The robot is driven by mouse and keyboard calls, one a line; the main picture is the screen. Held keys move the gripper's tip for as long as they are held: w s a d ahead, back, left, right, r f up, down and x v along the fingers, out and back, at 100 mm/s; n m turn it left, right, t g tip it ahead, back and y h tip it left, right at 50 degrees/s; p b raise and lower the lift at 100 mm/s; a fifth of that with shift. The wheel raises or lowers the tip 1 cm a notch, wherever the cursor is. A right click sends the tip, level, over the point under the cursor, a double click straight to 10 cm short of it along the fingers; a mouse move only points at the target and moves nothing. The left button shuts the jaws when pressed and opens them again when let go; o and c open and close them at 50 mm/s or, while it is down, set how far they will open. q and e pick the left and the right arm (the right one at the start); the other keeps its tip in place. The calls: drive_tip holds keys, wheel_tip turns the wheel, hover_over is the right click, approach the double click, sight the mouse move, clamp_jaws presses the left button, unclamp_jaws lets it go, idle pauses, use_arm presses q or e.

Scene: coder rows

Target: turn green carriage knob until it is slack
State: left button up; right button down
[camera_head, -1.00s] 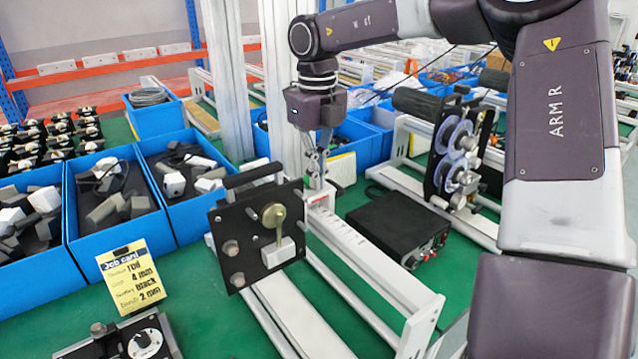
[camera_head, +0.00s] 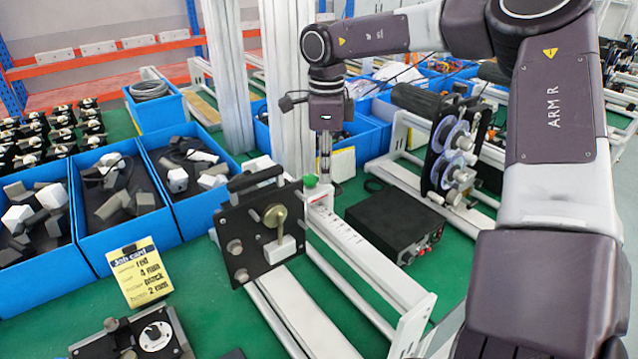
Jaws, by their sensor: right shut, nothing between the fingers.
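The green carriage knob (camera_head: 310,181) is a small cap on top of the white carriage (camera_head: 319,197), which sits at the far end of a white rail (camera_head: 352,240) with scale marks. My right gripper (camera_head: 325,177) points straight down just right of the knob. Its slim fingers are shut and empty. The fingertips look close to the knob and carriage; I cannot tell whether they touch. Whether the knob is tight or slack does not show. My left gripper is out of view.
A black plate with a brass lever (camera_head: 275,216) stands left of the rail. A black box (camera_head: 395,226) sits right of it. Blue bins (camera_head: 112,232) and a yellow job card (camera_head: 140,272) are at left. A reel unit (camera_head: 458,150) stands at right.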

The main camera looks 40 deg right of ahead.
drive_tip(key=shift+w+d+r+n+p, duration=0.15)
drive_tip(key=shift+n+p, duration=0.2)
drive_tip(key=shift+n, duration=0.25)
drive_tip(key=shift+w+n+p, duration=0.15)
drive_tip(key=shift+n+p, duration=0.15)
drive_tip(key=shift+n, duration=0.3)
drive_tip(key=n, duration=0.2)
drive_tip(key=w+n+p, duration=0.1)
drive_tip(key=shift+d+n, duration=0.3)
drive_tip(key=c, duration=2.7)
unclamp_jaws()
drive_tip(key=shift+n, duration=0.3)
drive_tip(key=o, duration=1)
drive_tip(key=shift+r+p, duration=1.7)
drive_tip(key=shift+r, duration=0.75)
